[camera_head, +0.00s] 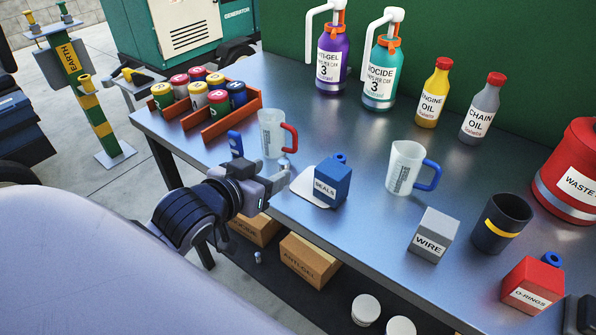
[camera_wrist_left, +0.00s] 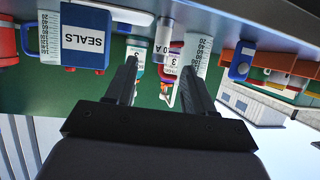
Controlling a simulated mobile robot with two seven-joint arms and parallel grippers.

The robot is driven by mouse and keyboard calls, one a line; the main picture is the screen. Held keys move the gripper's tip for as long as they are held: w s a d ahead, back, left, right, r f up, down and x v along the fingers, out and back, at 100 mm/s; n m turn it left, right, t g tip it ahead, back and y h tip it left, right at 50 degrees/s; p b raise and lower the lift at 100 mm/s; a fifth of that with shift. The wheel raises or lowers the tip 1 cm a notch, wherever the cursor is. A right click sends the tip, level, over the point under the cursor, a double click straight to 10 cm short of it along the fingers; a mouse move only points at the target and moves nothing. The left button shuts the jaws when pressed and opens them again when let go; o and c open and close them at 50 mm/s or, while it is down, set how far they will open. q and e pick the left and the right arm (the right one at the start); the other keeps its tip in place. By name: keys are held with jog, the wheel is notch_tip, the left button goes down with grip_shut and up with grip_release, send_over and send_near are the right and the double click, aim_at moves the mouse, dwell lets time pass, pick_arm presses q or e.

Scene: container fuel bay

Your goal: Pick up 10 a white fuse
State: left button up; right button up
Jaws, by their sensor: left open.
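My left gripper (camera_head: 277,178) reaches over the front edge of the bench, its fingers apart with nothing held. In the left wrist view, turned upside down, its two fingers (camera_wrist_left: 155,75) point toward the bench. The right gripper is not in view.
A blue SEALS box (camera_head: 333,184) and white flat piece (camera_head: 310,196) sit right of the gripper. A red-handled jug (camera_head: 270,133) stands behind, a small blue object (camera_head: 235,143) left. An orange rack (camera_head: 232,125) holds several cans. Boxes (camera_head: 309,262) lie below the bench.

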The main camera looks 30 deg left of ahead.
aim_at(281, 167)
pick_arm(q)
jog(key=shift+x, duration=3.5)
grip_shut()
